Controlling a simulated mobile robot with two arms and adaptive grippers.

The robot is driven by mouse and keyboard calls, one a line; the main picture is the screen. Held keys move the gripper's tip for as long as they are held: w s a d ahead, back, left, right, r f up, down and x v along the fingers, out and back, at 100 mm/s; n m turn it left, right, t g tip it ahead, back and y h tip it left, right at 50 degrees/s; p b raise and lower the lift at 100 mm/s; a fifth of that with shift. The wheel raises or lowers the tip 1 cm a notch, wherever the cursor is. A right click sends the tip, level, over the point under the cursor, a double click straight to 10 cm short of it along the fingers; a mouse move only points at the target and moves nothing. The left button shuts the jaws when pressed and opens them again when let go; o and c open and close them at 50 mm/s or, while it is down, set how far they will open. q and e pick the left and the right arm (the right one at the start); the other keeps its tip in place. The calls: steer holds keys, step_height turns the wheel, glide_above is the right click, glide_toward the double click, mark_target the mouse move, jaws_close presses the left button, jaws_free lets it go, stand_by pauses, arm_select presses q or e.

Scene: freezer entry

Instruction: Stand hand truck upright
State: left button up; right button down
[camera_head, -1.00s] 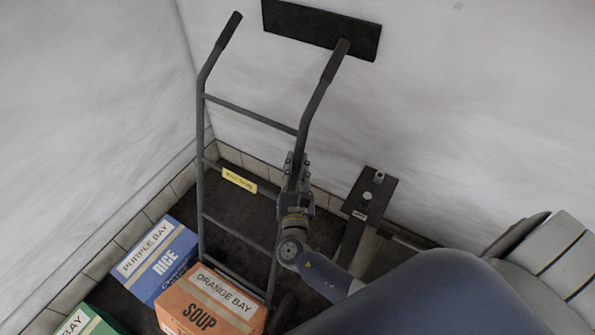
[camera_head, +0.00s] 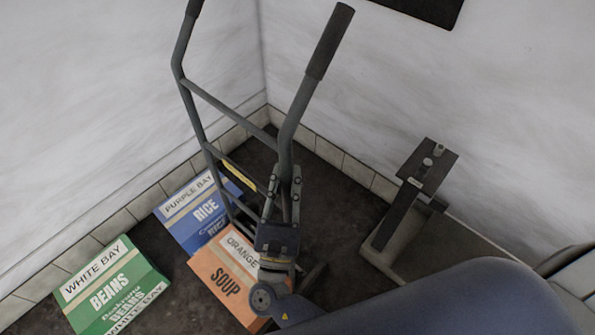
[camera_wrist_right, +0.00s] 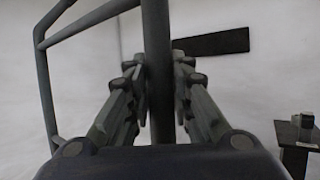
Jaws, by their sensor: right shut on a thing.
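The grey hand truck (camera_head: 222,107) stands in front of me in the head view, tilted, with its black handle grips at the top. Its lower end is hidden behind my arm and the boxes. My right gripper (camera_head: 284,190) is shut on the right side rail of the hand truck, below the grip. In the right wrist view, the rail (camera_wrist_right: 157,70) runs between the two fingers (camera_wrist_right: 158,85). My left gripper is not in view.
A dark-topped stand (camera_head: 428,168) is at right. White walls meet behind the truck. A black panel (camera_head: 430,8) hangs on the wall.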

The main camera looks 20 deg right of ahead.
steer(key=shift+s+a+f, duration=0.2)
steer(key=shift+a+f, duration=0.1)
steer(key=shift+a, duration=0.15)
steer(key=c, duration=1.4)
jaws_free()
steer(key=shift+s+a, duration=0.1)
steer(key=shift+a+r, duration=0.1)
steer(key=shift+r, duration=0.05)
steer(key=shift+s, duration=0.25)
steer(key=v, duration=1.2)
steer(key=shift+w, duration=0.15)
